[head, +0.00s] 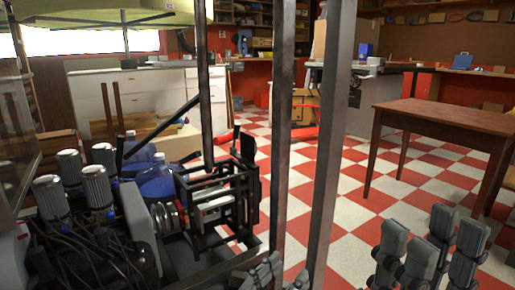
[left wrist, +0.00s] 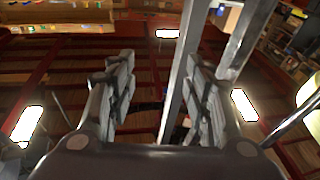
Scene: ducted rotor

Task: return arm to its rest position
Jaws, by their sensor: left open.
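My left gripper (head: 270,272) shows only in part at the bottom centre of the head view, low beside the dark upright posts. In the left wrist view its two fingers (left wrist: 159,66) are spread apart and nothing is held between them. A grey metal post (left wrist: 184,70) passes behind the gap, close to the right finger; contact cannot be judged. My right gripper (head: 430,243) is at the bottom right of the head view, with grey fingers pointing up, spaced apart and empty. Most of both arms is out of view.
Dark metal posts (head: 327,150) cross the head view's middle. A machine with grey cylinders (head: 97,187) and a black frame (head: 220,190) stands at left, with blue bottles (head: 158,180) behind. A wooden table (head: 445,118) stands at right. Checkered floor (head: 345,185) is clear between.

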